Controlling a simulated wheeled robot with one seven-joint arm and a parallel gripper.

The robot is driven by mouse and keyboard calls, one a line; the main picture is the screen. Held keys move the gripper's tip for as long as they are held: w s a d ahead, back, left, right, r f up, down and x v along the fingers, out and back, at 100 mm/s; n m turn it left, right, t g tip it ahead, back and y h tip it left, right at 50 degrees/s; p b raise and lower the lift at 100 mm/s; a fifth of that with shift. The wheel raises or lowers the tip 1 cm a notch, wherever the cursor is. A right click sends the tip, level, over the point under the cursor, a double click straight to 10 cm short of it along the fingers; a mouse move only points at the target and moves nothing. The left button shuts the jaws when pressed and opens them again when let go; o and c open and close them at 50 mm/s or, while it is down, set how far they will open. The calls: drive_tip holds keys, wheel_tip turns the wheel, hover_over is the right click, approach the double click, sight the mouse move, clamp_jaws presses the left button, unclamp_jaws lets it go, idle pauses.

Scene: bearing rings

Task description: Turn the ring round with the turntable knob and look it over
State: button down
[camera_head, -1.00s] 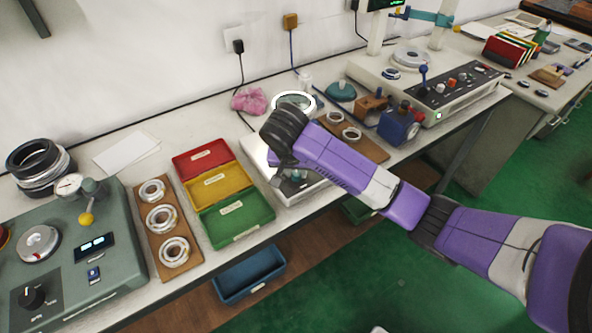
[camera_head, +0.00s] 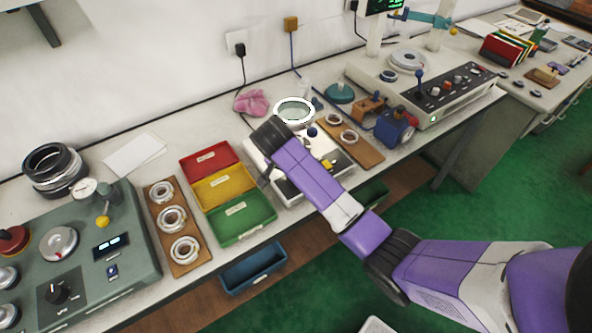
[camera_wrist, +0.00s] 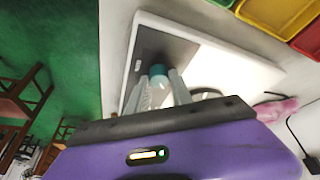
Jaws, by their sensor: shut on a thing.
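My gripper (camera_wrist: 158,82) is shut on a teal knob (camera_wrist: 158,71) that stands on the dark panel of a white box. The knob's top shows between the two pale ribbed fingers. The white box (camera_wrist: 240,78) also shows in the head view (camera_head: 322,150), beneath a round white lamp ring (camera_head: 294,124). In the head view my purple arm hides the knob and fingertips. In the wrist view a dark curved edge (camera_wrist: 207,94) shows on the box, mostly behind my gripper; I cannot tell whether it is the bearing ring or the turntable.
Red (camera_head: 209,160), yellow (camera_head: 224,186) and green (camera_head: 240,215) trays stand left of the box. A wooden board (camera_head: 190,250) with three rings lies further left. Another board (camera_head: 362,152) with rings lies right. A pink cloth (camera_head: 252,103) lies behind.

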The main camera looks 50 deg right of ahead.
drive_tip(key=shift+m+g+p, duration=0.35)
drive_tip(key=shift+m+g, duration=0.05)
drive_tip(key=shift+m, duration=0.9)
drive_tip(key=c, duration=1.1)
unclamp_jaws()
drive_tip(key=shift+c, duration=0.2)
drive_tip(key=shift+r, duration=0.1)
drive_tip(key=v, duration=0.7)
drive_tip(key=shift+r, duration=0.3)
drive_tip(key=shift+w+a, duration=0.1)
